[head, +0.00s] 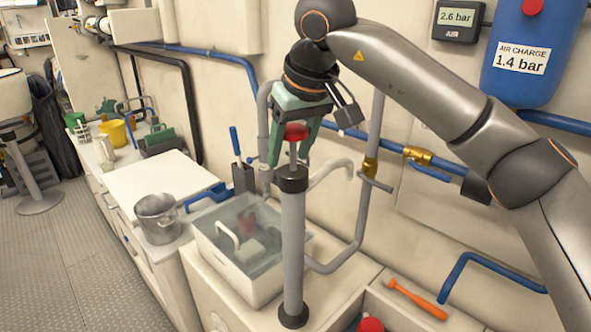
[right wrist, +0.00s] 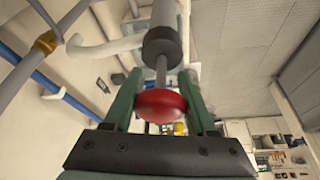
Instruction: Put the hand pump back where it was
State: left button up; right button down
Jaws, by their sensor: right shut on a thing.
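The hand pump (head: 292,240) is a grey tube with a black collar, a black foot, a thin rod and a red knob (head: 296,132). It is about upright, in front of the right side of the white basin (head: 215,245). Whether its foot touches the surface below, I cannot tell. My right gripper (head: 292,140) reaches down from above with green fingers shut on the red knob. In the right wrist view, the knob (right wrist: 161,104) sits between the two fingers and the tube extends beyond it. My left gripper is not in view.
A metal bucket (head: 157,220) stands left of the basin, which holds water, a red item and a pale handled item. Grey and blue pipes with a brass valve (head: 418,155) run behind the pump. An orange tool (head: 416,299) lies at the lower right. A white board (head: 163,183) is clear.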

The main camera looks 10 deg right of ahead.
aim_at(307, 133)
jog(key=shift+w+d+f, duration=0.25)
jog(key=shift+w+f, duration=0.05)
jog(key=shift+f, duration=0.1)
jog(key=shift+w+d+f, duration=0.15)
jog(key=shift+f, duration=0.8)
jog(key=shift+w+d+f, duration=0.1)
jog(key=shift+f, duration=0.95)
jog(key=shift+c, duration=1)
grip_release()
jog(key=shift+f, duration=0.1)
jog(key=v, duration=1.2)
jog(key=shift+s, duration=0.1)
